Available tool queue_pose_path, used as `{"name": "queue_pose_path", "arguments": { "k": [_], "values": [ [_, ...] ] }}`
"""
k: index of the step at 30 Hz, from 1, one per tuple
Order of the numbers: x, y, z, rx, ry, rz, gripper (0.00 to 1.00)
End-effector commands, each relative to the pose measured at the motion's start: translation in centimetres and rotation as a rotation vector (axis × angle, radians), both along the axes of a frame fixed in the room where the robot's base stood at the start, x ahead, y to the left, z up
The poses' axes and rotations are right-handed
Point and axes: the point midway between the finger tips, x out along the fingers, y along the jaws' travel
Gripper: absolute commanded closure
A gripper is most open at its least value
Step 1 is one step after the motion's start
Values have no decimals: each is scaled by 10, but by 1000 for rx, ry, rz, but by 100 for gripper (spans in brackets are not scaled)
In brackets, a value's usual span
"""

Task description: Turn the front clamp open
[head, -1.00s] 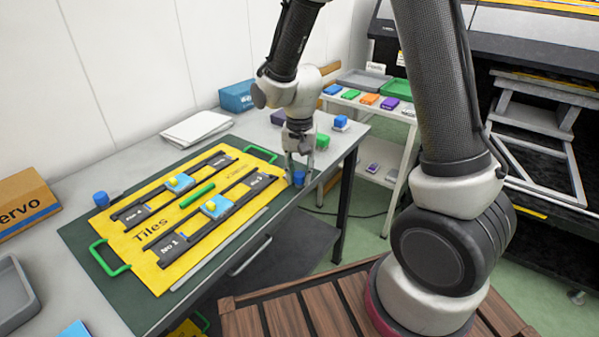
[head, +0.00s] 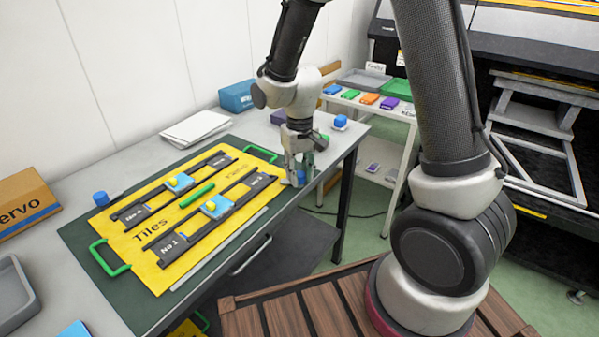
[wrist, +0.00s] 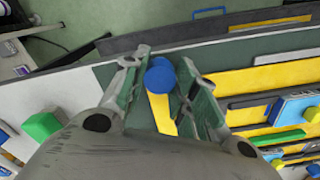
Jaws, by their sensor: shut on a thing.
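The front clamp (head: 300,177) has a blue knob and sits at the near right edge of the dark green mat. In the wrist view its round blue top (wrist: 160,76) shows between the fingers, with a yellow bar (wrist: 162,112) running from it toward the palm. My gripper (head: 299,178) points down at it and is shut on the knob, one finger on each side. The fingers hide part of the clamp's base. A second blue clamp knob (head: 101,198) stands at the mat's far left edge.
A yellow board (head: 160,277) with green handles, black rails and blue blocks lies on the mat beside my gripper. A green block (wrist: 42,125) and a blue-topped piece (head: 340,121) stand beyond. A shelf with coloured boxes (head: 370,98) is behind the table.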

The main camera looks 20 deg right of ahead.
Motion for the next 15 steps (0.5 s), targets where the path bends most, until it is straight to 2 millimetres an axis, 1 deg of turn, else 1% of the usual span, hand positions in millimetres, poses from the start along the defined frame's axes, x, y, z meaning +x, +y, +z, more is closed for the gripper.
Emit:
{"name": "queue_pose_path", "arguments": {
  "k": [15],
  "values": [
    [1,0,0,0,-2,486,95]
  ]
}}
